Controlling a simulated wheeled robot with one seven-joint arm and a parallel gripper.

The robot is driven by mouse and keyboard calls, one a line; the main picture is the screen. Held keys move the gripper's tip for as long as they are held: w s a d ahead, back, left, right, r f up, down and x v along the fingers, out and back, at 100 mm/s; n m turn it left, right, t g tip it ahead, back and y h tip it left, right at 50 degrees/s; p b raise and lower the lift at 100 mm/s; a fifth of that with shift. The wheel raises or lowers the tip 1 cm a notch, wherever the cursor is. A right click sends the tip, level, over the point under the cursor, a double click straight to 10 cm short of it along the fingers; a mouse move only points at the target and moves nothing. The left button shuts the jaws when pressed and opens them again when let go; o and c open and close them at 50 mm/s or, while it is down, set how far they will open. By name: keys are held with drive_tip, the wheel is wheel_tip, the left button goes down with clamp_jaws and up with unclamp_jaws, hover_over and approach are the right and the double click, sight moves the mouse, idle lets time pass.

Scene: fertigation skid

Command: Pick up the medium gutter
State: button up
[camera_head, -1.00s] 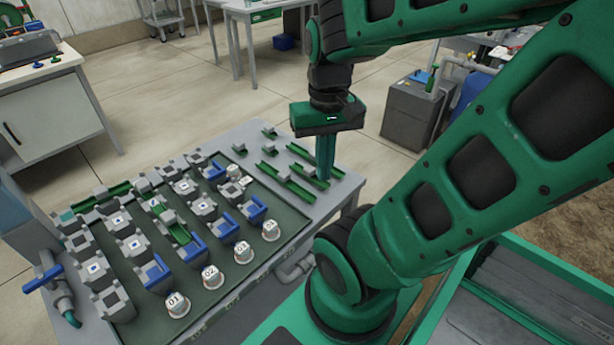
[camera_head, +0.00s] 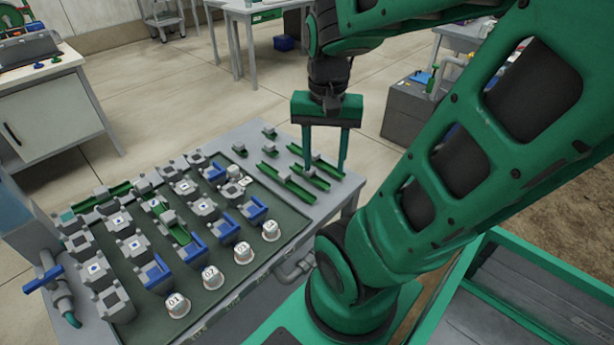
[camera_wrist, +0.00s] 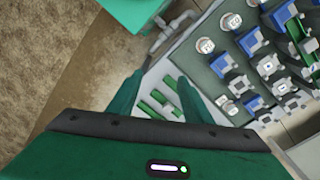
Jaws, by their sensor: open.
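Several green gutters of differing lengths lie on the right end of the grey table. One longer gutter (camera_head: 287,182) lies beside the tray. Two others lie parallel near the table's right edge, close below my gripper (camera_head: 325,170), partly behind its fingers. I cannot tell for sure which is the medium gutter. Shorter green pieces (camera_head: 269,132) lie farther back. My gripper is open and empty, fingers pointing down and spread over the gutters. In the wrist view, three green gutters (camera_wrist: 158,98) show between the fingers of my gripper (camera_wrist: 160,75).
A dark green tray (camera_head: 262,272) beside the gutters holds grey blocks, blue pieces and white numbered caps (camera_head: 244,252). A grey pipe (camera_head: 290,268) runs below the table's front edge. A dark grey box (camera_head: 408,113) stands on the floor behind. The air around my gripper is clear.

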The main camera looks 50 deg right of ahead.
drive_tip(key=w+d+f+m, duration=0.2)
drive_tip(key=w+d+m, duration=0.4)
drive_tip(key=m, duration=1.9)
approach(309, 175)
drive_tip(key=w+d+r, duration=0.1)
drive_tip(key=d, duration=0.1)
drive_tip(key=shift+f, duration=0.2)
drive_tip(key=shift+a+f, duration=0.15)
drive_tip(key=shift+f, duration=5.05)
clamp_jaws()
